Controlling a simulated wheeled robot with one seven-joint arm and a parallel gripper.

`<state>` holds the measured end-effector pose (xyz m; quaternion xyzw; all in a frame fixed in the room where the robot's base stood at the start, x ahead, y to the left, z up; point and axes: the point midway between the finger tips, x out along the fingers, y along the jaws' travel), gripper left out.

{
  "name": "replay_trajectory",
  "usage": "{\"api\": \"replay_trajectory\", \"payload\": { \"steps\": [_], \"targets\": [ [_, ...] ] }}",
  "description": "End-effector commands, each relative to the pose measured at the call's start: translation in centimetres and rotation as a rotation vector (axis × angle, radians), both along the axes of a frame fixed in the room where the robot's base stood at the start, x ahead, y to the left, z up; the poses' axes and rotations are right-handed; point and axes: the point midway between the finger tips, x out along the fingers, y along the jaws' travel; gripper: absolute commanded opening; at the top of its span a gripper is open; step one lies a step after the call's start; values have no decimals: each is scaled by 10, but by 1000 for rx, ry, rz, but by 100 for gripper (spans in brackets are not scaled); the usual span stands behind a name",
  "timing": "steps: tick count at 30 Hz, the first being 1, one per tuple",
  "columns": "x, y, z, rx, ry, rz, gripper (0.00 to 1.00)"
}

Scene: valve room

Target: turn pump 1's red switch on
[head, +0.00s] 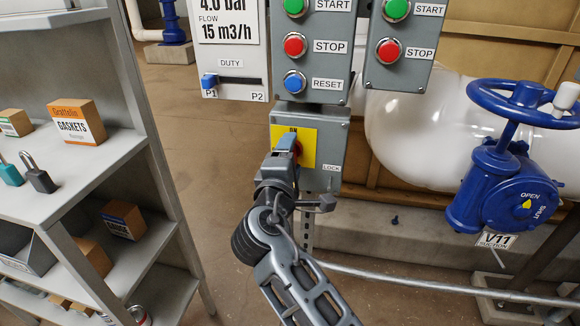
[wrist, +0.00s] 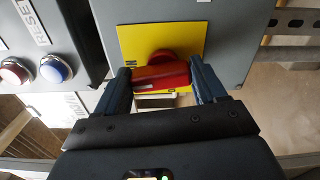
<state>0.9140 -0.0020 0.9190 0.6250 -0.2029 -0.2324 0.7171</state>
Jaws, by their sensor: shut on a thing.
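Pump 1's red switch (wrist: 162,75) sits on a yellow plate (wrist: 135,42) on a grey box. In the wrist view its red handle lies between the two fingers of my gripper (wrist: 163,84), one at each end, and my gripper is shut on it. In the head view my gripper (head: 287,147) is in front of the yellow plate (head: 308,150) and hides most of the switch; only a bit of red shows. An "ON" label shows at the plate's top edge. The handle's exact angle is hard to tell.
Above are panels with green START (head: 397,9), red STOP (head: 295,45) and blue RESET (head: 294,82) buttons, and a duty slider (head: 210,81). A shelf (head: 95,165) with boxes and padlocks stands left. A blue valve (head: 497,180) and pipe are right.

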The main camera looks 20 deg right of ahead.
Motion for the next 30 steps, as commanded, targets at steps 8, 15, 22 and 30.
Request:
{"api": "replay_trajectory", "payload": {
  "steps": [8, 15, 22, 30],
  "targets": [
    [0, -3, 0, 95, -72, -5, 40],
    [0, -4, 1, 122, -92, -6, 40],
    [0, -4, 1, 125, -94, -6, 40],
    [0, -4, 1, 124, -93, -7, 83]
  ]
}}
